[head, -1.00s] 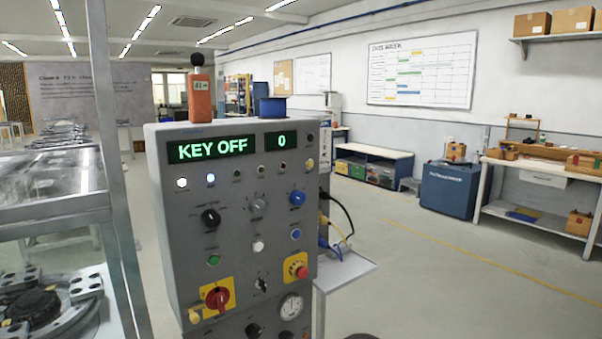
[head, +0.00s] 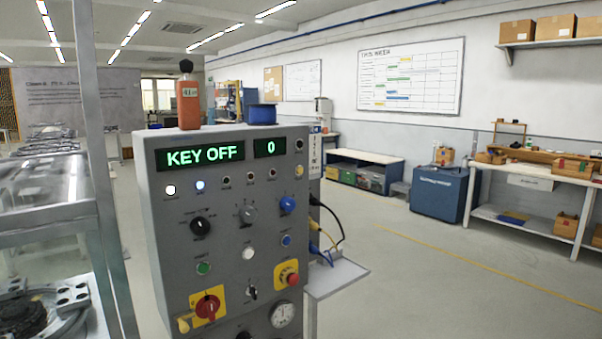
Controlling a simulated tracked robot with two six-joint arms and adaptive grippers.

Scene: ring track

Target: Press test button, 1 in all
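A grey control panel (head: 165,235) stands upright in the middle left of the head view. Its green displays (head: 205,155) read "KEY OFF" and "0". On its front are a green button (head: 203,268), a white button (head: 248,253) and a blue button (head: 286,240). Above them sit a black knob (head: 201,226), a grey knob (head: 247,214) and a blue knob (head: 287,204). A small black switch (head: 251,293) is lower down. The button labels are too small to read, so I cannot tell which is the test button. Neither of my grippers is in view.
A red rotary switch (head: 207,306) and a red mushroom button (head: 291,278) sit on yellow plates. A metal frame (head: 100,190) stands close on the left. A side shelf (head: 337,277) with cables juts out right. The floor (head: 430,290) on the right is clear.

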